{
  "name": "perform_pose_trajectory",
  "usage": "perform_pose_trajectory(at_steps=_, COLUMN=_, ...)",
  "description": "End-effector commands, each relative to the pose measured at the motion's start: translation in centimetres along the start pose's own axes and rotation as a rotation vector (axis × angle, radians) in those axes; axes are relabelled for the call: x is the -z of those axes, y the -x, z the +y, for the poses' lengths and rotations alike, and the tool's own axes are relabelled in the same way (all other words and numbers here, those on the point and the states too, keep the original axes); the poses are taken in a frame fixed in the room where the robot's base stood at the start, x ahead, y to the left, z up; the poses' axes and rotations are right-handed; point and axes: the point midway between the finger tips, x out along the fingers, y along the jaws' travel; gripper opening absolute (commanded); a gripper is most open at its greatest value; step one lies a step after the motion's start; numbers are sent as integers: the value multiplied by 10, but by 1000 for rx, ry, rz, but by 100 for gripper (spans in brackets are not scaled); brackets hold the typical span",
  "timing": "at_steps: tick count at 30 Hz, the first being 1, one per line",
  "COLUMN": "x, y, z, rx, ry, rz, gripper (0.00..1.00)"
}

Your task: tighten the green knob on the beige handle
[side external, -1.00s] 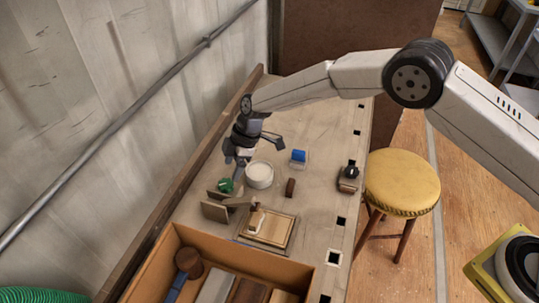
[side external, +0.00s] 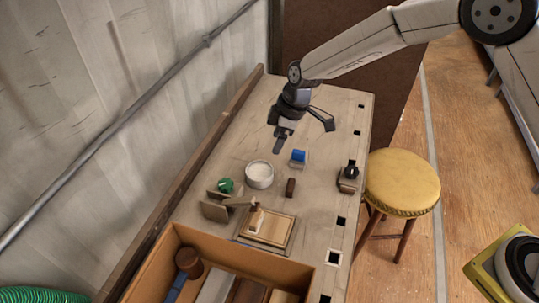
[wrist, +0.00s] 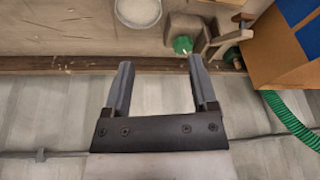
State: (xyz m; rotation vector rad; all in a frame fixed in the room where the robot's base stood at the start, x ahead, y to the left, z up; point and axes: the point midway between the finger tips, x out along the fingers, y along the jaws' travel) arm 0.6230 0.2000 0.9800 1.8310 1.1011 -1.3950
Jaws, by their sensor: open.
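The green knob (side external: 225,185) sits on a beige wooden bracket (side external: 214,210) on the bench. A beige handle (side external: 240,201) reaches right from this bracket; how the knob joins it is too small to tell. In the wrist view the green knob (wrist: 182,45) shows beyond the right fingertip, beside the beige handle (wrist: 228,38). My gripper (side external: 303,136) is open and empty, above the bench and up and to the right of the knob, clear of it. Its spread fingers also show in the wrist view (wrist: 161,63).
A round white-topped container (side external: 259,175) stands right of the knob. A blue item (side external: 299,156) and a small dark brown block (side external: 290,187) are farther right. A framed wooden board (side external: 272,234) and an orange-brown box (side external: 230,258) lie in front. A black-knobbed block (side external: 348,178) is near the right edge.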

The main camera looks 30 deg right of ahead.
Motion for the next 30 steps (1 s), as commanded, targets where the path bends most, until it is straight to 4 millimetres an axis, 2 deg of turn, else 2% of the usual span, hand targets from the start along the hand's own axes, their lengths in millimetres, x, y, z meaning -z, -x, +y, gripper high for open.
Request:
perform_pose_trajectory(at_steps=18, x=-71, y=52, z=-5, rx=-87, ry=-290, rz=-39, gripper=74)
perform_pose_trajectory(at_steps=30, x=-109, y=74, z=-15, rx=-132, ry=-437, rz=-50, gripper=74)
